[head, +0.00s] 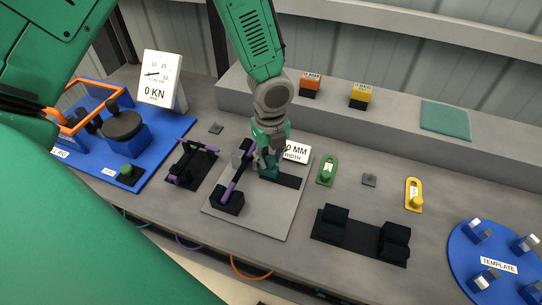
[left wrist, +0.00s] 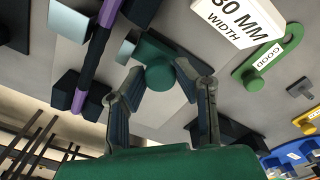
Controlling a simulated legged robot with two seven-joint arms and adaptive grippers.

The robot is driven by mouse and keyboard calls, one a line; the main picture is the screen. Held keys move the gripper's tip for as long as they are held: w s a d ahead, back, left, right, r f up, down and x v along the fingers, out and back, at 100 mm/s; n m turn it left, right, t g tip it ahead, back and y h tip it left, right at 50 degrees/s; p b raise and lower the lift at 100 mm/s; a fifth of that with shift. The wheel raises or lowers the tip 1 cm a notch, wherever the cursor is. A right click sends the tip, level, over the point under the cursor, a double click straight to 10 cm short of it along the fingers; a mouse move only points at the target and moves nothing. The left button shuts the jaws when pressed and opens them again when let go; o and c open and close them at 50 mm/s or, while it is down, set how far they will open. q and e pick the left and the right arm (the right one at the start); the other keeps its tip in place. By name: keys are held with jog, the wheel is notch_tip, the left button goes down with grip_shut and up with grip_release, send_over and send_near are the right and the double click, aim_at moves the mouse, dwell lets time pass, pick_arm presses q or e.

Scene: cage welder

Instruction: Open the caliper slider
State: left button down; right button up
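The caliper is a grey plate (head: 250,213) carrying a purple-and-black bar (head: 237,170) and dark blocks. A sign at its far right edge reads "WIDTH" (head: 296,151), with a figure in MM partly covered. In the left wrist view a dark green part with a round knob (left wrist: 160,76), which looks like the slider, sits beside the bar (left wrist: 95,57). My left gripper (head: 268,168) points down over the plate, right of the bar. In the left wrist view its fingers (left wrist: 162,88) stand apart on either side of the knob, with visible gaps. My right gripper is not in view.
A green tag (head: 327,170) and a yellow tag (head: 414,195) lie to the right. Dark blocks on a black base (head: 359,252) stand front right, beside a blue round template (head: 499,285). A gauge (head: 161,80) stands at left. A raised shelf (head: 391,116) runs behind.

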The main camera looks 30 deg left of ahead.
pick_arm(q)
jog(key=shift+w+d+r+p, duration=0.1)
jog(key=shift+w+d+p, duration=0.05)
jog(key=shift+d+p, duration=0.4)
jog(key=shift+w+d, duration=0.1)
jog(key=shift+d, duration=0.05)
jog(key=c, duration=1.3)
grip_release()
jog(key=shift+o, duration=0.2)
jog(key=shift+r, duration=0.2)
notch_tip(320, 180, up, 11)
jog(key=shift+r, duration=0.1)
